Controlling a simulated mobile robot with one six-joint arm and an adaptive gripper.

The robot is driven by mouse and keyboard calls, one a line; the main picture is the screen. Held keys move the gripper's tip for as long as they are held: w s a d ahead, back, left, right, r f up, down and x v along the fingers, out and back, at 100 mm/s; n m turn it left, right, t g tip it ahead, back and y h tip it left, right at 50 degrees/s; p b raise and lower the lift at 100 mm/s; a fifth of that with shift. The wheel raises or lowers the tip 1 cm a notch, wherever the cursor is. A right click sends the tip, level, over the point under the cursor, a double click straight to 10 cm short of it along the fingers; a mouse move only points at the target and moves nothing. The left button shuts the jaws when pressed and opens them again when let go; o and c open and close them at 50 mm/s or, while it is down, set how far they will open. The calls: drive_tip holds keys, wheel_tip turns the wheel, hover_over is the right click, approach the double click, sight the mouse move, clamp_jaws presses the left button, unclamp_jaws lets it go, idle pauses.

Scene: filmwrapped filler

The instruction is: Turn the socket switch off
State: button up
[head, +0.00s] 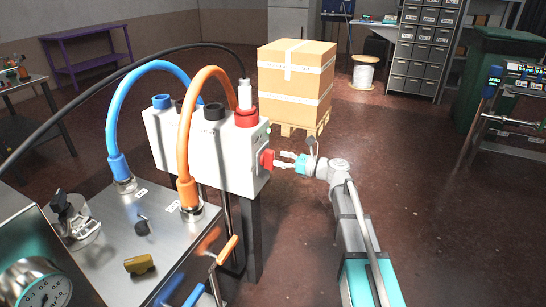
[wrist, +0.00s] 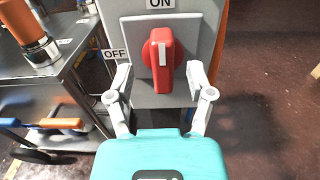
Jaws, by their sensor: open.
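The socket switch is a red rotary knob (wrist: 161,60) on a grey plate in the wrist view. Its grip bar stands upright, with a white mark running towards the ON label (wrist: 160,4). The OFF label (wrist: 115,54) is to its left. In the head view the red knob (head: 266,159) is on the right end of the white socket box (head: 238,168). My gripper (wrist: 159,82) is open, one finger on either side of the knob's lower part, with gaps visible. In the head view my gripper (head: 285,160) comes to the knob from the right.
Blue (head: 112,115) and orange (head: 183,130) hoses arch from the metal bench to the box. A black cable (head: 110,82) plugs into its top. A cardboard box (head: 297,80) on a pallet stands behind. Floor to the right of my arm is clear.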

sight(274, 157)
drive_tip(key=shift+x, duration=2.15)
